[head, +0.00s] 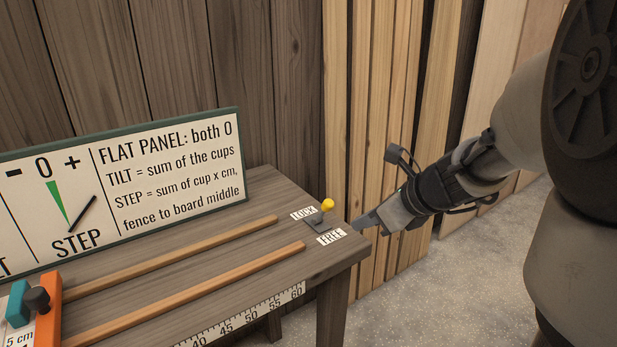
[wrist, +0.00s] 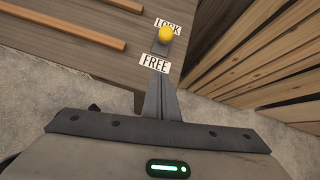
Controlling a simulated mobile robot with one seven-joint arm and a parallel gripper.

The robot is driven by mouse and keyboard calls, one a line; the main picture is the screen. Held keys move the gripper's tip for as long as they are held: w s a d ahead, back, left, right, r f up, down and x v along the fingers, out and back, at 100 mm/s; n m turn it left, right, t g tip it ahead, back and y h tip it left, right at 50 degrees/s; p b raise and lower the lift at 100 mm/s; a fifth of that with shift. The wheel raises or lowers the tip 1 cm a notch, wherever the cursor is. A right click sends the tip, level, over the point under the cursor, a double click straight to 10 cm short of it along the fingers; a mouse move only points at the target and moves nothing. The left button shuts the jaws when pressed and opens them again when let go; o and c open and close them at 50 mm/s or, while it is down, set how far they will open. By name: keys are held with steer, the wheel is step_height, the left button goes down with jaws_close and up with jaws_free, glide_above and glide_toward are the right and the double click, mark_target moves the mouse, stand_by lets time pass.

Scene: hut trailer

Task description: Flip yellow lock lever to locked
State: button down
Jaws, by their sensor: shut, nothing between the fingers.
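The yellow-knobbed lock lever (head: 327,204) stands on a small dark base near the right end of the wooden table. A LOCK label (head: 304,213) lies on its far side and a FREE label (head: 331,236) on its near side. In the wrist view the yellow knob (wrist: 166,34) sits by the LOCK label (wrist: 167,24), partly over it; the lever's exact tilt is hard to tell. My gripper (head: 358,226) is shut and empty, just right of the lever and apart from it. In the wrist view its fingertips (wrist: 160,80) point at the FREE label (wrist: 155,64).
Two wooden rails (head: 190,295) run along the table (head: 262,190). A sign board (head: 170,180) stands at the back left. An orange and teal piece (head: 45,305) sits at the lower left. Upright planks (head: 385,110) line the wall behind my gripper. Grey floor (head: 470,270) is clear at right.

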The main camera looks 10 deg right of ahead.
mark_target(324, 212)
steer(key=b+x, duration=0.1)
steer(key=x, duration=0.3)
steer(key=shift+f, duration=0.2)
steer(key=shift+w+a+r, duration=0.35)
steer(key=shift+w+r, duration=0.05)
steer(key=shift+r, duration=0.1)
steer(key=shift+w+a+r, duration=0.35)
steer(key=shift+w+r, duration=0.05)
steer(key=shift+r, duration=0.15)
steer(key=shift+w+a+r, duration=0.3)
steer(key=shift+w+a, duration=0.05)
steer(key=shift+w, duration=0.1)
steer(key=shift+r+p, duration=0.15)
steer(key=shift+p, duration=0.3)
